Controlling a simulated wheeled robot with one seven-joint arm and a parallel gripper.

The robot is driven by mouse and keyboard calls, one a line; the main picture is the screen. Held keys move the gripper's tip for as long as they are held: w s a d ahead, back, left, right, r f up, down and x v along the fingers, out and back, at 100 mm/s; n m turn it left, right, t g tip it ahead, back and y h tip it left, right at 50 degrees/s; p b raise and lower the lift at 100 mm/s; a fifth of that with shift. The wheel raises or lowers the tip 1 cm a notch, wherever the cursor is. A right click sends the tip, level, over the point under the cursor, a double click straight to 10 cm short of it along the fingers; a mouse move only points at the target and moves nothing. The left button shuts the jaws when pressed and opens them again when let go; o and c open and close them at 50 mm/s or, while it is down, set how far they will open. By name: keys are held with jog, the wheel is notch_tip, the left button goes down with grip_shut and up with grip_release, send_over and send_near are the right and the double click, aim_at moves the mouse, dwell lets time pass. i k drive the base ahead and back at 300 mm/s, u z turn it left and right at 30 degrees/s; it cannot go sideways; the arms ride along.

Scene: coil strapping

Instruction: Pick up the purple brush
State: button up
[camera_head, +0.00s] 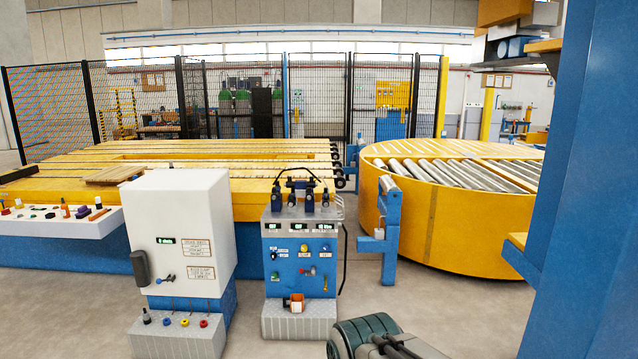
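Several small tools and bottles lie on a white ledge (60,230) at the far left. A small purplish item (82,212) lies among them, between an orange bottle (65,210) and a reddish-brown piece. It is too small for me to tell for sure that it is the purple brush. A grey-green rounded part at the bottom centre looks like my own arm, well to the right of the ledge and nearer to me. No gripper fingers can be made out.
A white cabinet (180,225) and a blue control panel (300,255) stand in front of the yellow slatted conveyor (270,185). A round yellow roller table (460,235) is at the right, a blue column (585,190) nearer. Bare floor (60,320) lies at lower left.

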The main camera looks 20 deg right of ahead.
aim_at(82, 210)
jog(key=u, duration=0.25)
jog(key=i, duration=0.75)
jog(key=u, duration=0.9)
jog(key=i, duration=1.9)
jog(key=u, duration=0.65)
jog(key=i, duration=1.7)
jog(key=z, duration=0.35)
jog(key=i, duration=1.8)
jog(key=z, duration=1)
jog(key=i, duration=1.4)
jog(key=z, duration=0.5)
